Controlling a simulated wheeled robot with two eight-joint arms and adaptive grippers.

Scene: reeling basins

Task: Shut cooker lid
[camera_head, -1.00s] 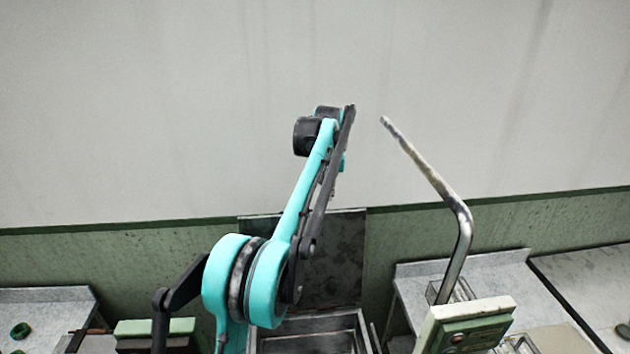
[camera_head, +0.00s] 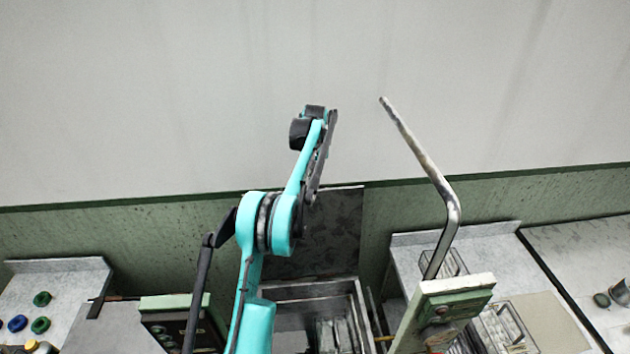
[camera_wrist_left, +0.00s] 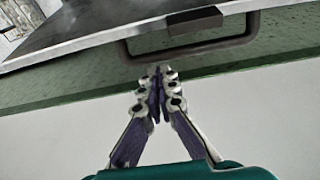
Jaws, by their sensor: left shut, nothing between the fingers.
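The cooker lid (camera_head: 335,232) is a dark, stained metal panel standing raised against the green wall band behind the open metal basin (camera_head: 359,292) in the head view. My turquoise left arm covers part of it. In the left wrist view, the lid (camera_wrist_left: 100,18) crosses the top, with a dark bar handle (camera_wrist_left: 192,48) on its edge. My left gripper (camera_wrist_left: 157,72) is shut and empty, its fingertips close to the handle's bar in that picture. I cannot tell whether they touch. In the head view I cannot make out its fingers. My right gripper is not in view.
A bent metal pipe (camera_head: 452,210) rises right of the basin, above a pale green control box (camera_head: 456,298). Another green-topped box (camera_head: 172,302) stands left. Grey counters flank the basin; the left one (camera_head: 60,280) holds several coloured round pieces.

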